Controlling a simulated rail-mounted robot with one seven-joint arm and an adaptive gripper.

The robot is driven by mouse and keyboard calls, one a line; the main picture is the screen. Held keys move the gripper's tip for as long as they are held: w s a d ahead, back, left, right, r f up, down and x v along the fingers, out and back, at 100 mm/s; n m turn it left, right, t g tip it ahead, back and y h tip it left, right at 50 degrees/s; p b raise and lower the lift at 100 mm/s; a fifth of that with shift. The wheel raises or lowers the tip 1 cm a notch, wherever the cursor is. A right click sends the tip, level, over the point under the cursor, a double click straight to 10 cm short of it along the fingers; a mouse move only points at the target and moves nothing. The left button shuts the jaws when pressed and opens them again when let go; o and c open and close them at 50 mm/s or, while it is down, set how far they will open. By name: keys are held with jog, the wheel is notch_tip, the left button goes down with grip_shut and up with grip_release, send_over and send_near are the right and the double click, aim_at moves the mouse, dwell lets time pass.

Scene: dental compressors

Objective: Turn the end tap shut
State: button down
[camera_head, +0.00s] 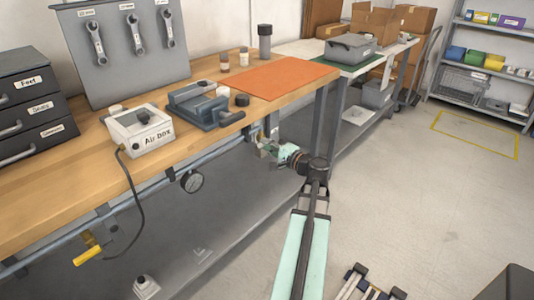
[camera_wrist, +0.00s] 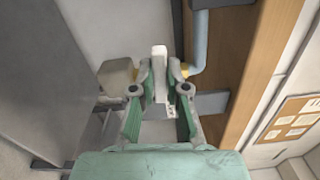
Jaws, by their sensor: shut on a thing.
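My gripper (camera_head: 266,150) is at the right end of the bench, just below the top's front edge. In the wrist view its fingers (camera_wrist: 160,85) are closed on both sides of a pale grey-white lever (camera_wrist: 160,62), which I take for the end tap's handle. A brass fitting (camera_wrist: 183,72) and a bent blue-grey pipe (camera_wrist: 200,50) show just right of it. In the head view the gripper hides most of the end tap. How far the handle is turned cannot be told.
The pipe rail runs under the wooden bench top (camera_head: 50,208), with a round gauge (camera_head: 192,181) and a yellow-handled valve (camera_head: 88,255) further left. The Air Box (camera_head: 142,132) and a vise (camera_head: 203,105) stand above. Open floor (camera_head: 430,200) lies to the right.

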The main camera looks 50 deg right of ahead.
jog(key=shift+f+n+b, duration=0.2)
jog(key=shift+n+b, duration=0.4)
jog(key=shift+b, duration=0.05)
jog(key=c, duration=1.2)
grip_release()
jog(key=shift+o, duration=0.2)
jog(key=shift+s, duration=0.1)
jog(key=s+a, duration=0.1)
jog(key=s, duration=1)
jog(key=shift+s, duration=0.35)
